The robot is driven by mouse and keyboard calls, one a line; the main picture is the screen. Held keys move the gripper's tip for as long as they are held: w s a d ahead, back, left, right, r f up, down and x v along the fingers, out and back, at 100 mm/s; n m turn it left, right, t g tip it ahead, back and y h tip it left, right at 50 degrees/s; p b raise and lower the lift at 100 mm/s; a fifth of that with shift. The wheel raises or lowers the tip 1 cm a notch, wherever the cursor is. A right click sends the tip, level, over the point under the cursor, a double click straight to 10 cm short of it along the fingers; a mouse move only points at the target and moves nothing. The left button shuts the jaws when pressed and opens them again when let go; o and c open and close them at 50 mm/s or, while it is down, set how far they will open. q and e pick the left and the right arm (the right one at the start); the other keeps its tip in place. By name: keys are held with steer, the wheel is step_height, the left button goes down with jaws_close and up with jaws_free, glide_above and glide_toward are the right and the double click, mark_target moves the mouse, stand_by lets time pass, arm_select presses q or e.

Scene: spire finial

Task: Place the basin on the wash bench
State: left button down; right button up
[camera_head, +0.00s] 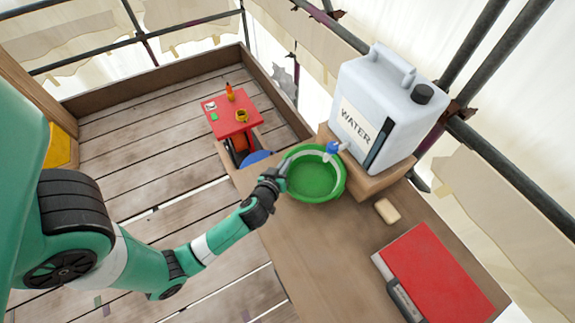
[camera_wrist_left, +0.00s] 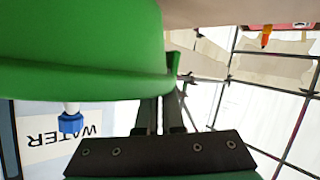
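The round green basin (camera_head: 313,182) is at the far left part of the wooden wash bench (camera_head: 325,245), below the blue and white tap (camera_head: 332,149) of the water can. I cannot tell whether its underside touches the bench. My left gripper (camera_head: 284,174) is at the basin's left rim. In the left wrist view, its fingers (camera_wrist_left: 160,112) are close together against the rim of the basin (camera_wrist_left: 80,60), which fills the upper left. The fingertips are partly hidden by the rim. My right gripper is in neither view.
The white water can (camera_head: 387,108) stands on a wooden block at the back of the bench. A soap bar (camera_head: 388,211) and a red case (camera_head: 437,277) lie to the right. A small red table (camera_head: 232,116) with small items stands beyond the bench. The bench front is clear.

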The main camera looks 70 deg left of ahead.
arm_select(q)
step_height(320, 180, down, 2)
steer(key=shift+f+b, duration=0.25)
steer(key=shift+b, duration=0.05)
steer(key=shift+s+d+f, duration=0.1)
steer(key=shift+s+d, duration=0.15)
steer(key=shift+d, duration=0.05)
steer(key=shift+w, duration=0.1)
steer(key=shift+a, duration=0.1)
steer(key=c, duration=1.1)
jaws_free()
steer(key=shift+o, duration=0.2)
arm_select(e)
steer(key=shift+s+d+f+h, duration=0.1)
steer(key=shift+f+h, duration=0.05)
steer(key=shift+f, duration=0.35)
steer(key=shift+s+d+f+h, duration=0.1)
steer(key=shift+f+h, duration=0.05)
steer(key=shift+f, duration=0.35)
